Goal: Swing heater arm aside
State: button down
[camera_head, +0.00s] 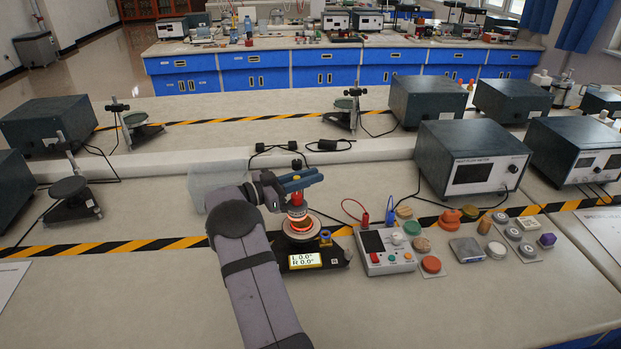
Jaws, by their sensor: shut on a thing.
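The heater device stands on the bench just beyond my grey arm, with a dark base (335,258) and a lit yellow display (305,260) reading L 0.0° and R 0.0°. A glowing orange-red ring (301,224) sits above its round plate. A red upright piece (296,199), seemingly part of the heater arm, rises over the ring. My gripper (303,180), with blue fingers, is shut at the top of this piece. The exact contact is too small to see. My wrist and forearm hide the left side of the device.
A clear box (217,182) stands behind my wrist at left. A control box (385,249) with red and blue leads sits close at right, beside several small coloured pieces and a flux meter (472,160). The bench front at right is clear.

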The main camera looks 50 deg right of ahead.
jog(key=shift+w+a+r+m+g+y+b, duration=0.1)
jog(key=shift+a+m+g+y+b, duration=0.1)
jog(key=shift+m+g+y+b, duration=0.25)
jog(key=shift+w+a+m+g+y+b, duration=0.15)
jog(key=shift+m+g, duration=0.2)
jog(key=shift+g, duration=0.3)
jog(key=shift+s, duration=0.1)
jog(key=c, duration=2)
grip_release()
jog(key=shift+a, duration=0.1)
jog(key=shift+b+v, duration=1)
jog(key=shift+v, duration=2.65)
